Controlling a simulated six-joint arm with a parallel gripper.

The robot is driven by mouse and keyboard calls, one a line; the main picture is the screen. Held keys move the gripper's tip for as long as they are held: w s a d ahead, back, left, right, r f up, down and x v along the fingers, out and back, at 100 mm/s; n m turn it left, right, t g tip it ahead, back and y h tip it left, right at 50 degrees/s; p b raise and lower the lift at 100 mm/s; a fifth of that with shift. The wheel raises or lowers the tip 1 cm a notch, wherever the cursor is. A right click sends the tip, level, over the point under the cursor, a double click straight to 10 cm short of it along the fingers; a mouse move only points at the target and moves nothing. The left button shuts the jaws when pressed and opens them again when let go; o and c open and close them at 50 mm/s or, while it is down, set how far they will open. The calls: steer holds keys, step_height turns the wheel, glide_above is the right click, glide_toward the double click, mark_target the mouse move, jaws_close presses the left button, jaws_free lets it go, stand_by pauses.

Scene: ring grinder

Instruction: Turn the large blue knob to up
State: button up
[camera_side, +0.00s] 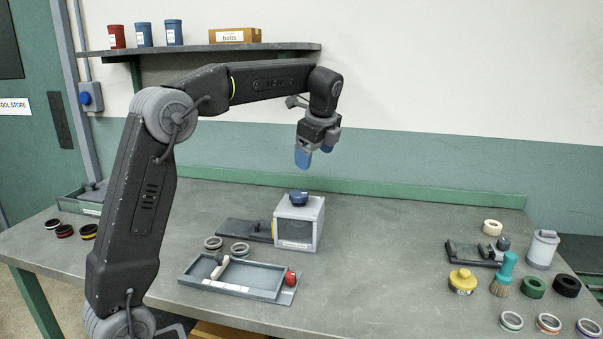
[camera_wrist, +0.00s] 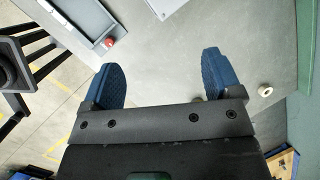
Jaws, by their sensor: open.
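The large blue knob (camera_side: 299,197) sits on top of a grey box (camera_side: 315,232) with a dark front window, near the middle of the bench in the side view. Its pointing direction is too small to tell. My gripper (camera_side: 313,156) hangs above the knob, clear of it, with its blue fingertips pointing down. In the wrist view my gripper (camera_wrist: 162,78) has its two blue fingers spread wide with nothing between them. The knob does not show in the wrist view; only a pale box edge (camera_wrist: 165,5) shows at the top.
A grey tray (camera_side: 235,278) with a red knob (camera_side: 291,278) lies in front of the box. Metal rings (camera_side: 240,249) lie left of the box. A yellow knob-like item (camera_side: 462,281), a teal brush (camera_side: 504,272) and several rings stand at right. Bench between is clear.

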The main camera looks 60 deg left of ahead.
steer(key=s+d+n+t+h, duration=0.1)
steer(key=s+d+n, duration=0.4)
steer(key=s+d, duration=0.5)
steer(key=shift+s+d+r+t, duration=0.15)
steer(key=shift+d+r+t, duration=0.15)
steer(key=shift+t, duration=0.4)
steer(key=n+h, duration=0.4)
steer(key=h, duration=0.1)
glide_toward(300, 193)
steer(key=shift+t, duration=0.4)
steer(key=x, duration=0.9)
steer(key=shift+s+f, duration=0.2)
steer(key=shift+s, duration=0.15)
steer(key=shift+c, duration=0.4)
steer(key=c, duration=0.8)
steer(key=shift+c, duration=0.2)
